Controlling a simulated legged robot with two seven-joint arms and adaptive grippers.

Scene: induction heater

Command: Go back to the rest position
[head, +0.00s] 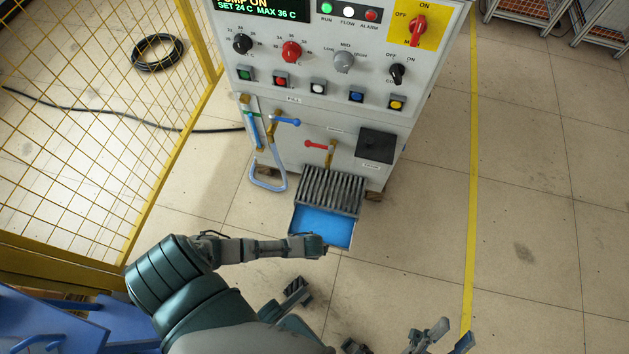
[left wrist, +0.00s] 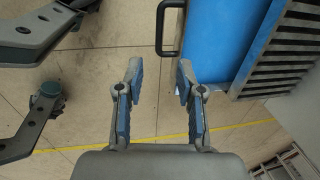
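My left gripper (left wrist: 159,72) is open in the left wrist view, with nothing between its two blue-padded fingers and bare floor behind them. The blue drawer (left wrist: 217,40) lies beyond its right finger, and the drawer's black handle (left wrist: 166,32) is just past the fingertips. In the head view my left arm reaches in from the left, its far end at the front of the blue drawer (head: 323,226); its fingers are not clear there. My right gripper (head: 452,337) is at the bottom edge of the head view, its fingers apart and empty, partly cut off.
The grey heater cabinet (head: 330,125) stands ahead with knobs, buttons and a blue lever (head: 286,122) and red lever (head: 317,146). A yellow mesh fence (head: 95,110) is on the left. A yellow line (head: 473,170) crosses open floor on the right.

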